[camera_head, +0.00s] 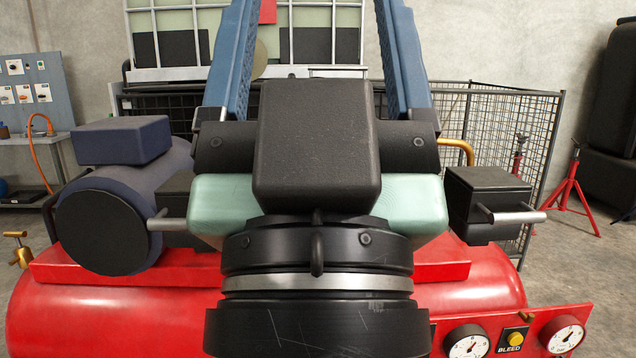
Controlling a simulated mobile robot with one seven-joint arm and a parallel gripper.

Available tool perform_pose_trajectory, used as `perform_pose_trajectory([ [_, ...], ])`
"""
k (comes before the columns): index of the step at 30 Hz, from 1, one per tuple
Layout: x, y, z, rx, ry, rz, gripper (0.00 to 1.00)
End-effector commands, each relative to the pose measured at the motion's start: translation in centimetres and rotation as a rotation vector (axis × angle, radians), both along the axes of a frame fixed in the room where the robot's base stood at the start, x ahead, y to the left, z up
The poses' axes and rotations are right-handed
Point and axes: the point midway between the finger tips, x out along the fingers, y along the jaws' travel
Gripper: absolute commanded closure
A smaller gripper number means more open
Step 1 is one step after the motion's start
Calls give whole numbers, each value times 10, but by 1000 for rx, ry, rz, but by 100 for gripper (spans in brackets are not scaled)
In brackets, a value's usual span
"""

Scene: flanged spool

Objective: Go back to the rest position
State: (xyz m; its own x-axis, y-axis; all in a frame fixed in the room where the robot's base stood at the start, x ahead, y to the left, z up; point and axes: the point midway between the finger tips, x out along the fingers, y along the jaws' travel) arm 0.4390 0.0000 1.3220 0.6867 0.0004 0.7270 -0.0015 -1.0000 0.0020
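My gripper (318,12) stands in the middle of the head view, pointing up and away from the camera. Its two blue ribbed fingers are wide apart and run out of the top of the frame, so their tips are hidden. Only background shows in the visible gap between them. Below are a black block, a pale green body and a black wrist with a silver ring. No flanged spool can be made out for sure. A tan round disc (261,60) shows partly behind the left finger; I cannot tell what it belongs to.
A red tank (110,318) with gauges (563,335) and a dark blue motor (123,228) lies behind and below my gripper. A wire cage (500,135) and a white-framed container (180,45) stand behind. Red stands (572,185) are at right, a workbench (30,140) at left.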

Motion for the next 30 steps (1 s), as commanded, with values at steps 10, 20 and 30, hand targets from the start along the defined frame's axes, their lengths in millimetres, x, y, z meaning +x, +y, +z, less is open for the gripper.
perform_pose_trajectory([
  [10, 1, 0, 128, 1, 2, 2, 22],
  [20, 1, 0, 202, 1, 2, 2, 22],
  [30, 1, 0, 208, 0, 2, 3, 22],
])
